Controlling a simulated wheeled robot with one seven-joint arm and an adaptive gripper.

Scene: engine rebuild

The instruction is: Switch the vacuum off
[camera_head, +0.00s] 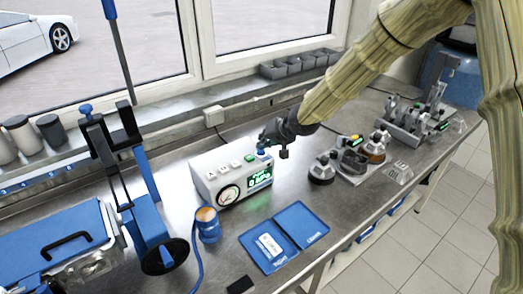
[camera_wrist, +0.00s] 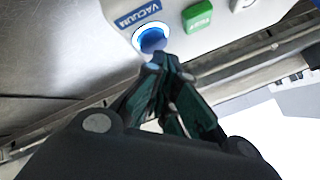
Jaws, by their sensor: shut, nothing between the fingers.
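A white control box (camera_head: 211,183) stands on the metal bench, with a round gauge and a lit green display on its front. Its top has several labelled buttons. In the wrist view, a blue button (camera_wrist: 151,37) with a lit ring sits by a blue label (camera_wrist: 138,14) reading VACUUM. My gripper (camera_head: 264,146) is at the right end of the box top, over the blue button. In the wrist view my gripper (camera_wrist: 168,64) is shut and empty, its tips at the button's edge. I cannot tell whether they touch it.
A green button (camera_wrist: 197,15) is beside the blue one. A blue cup-like part (camera_head: 208,229) with a hose and a blue folder (camera_head: 285,238) lie in front of the box. A blue stand (camera_head: 140,190) is left. Dark round parts (camera_head: 321,170) and jars are right.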

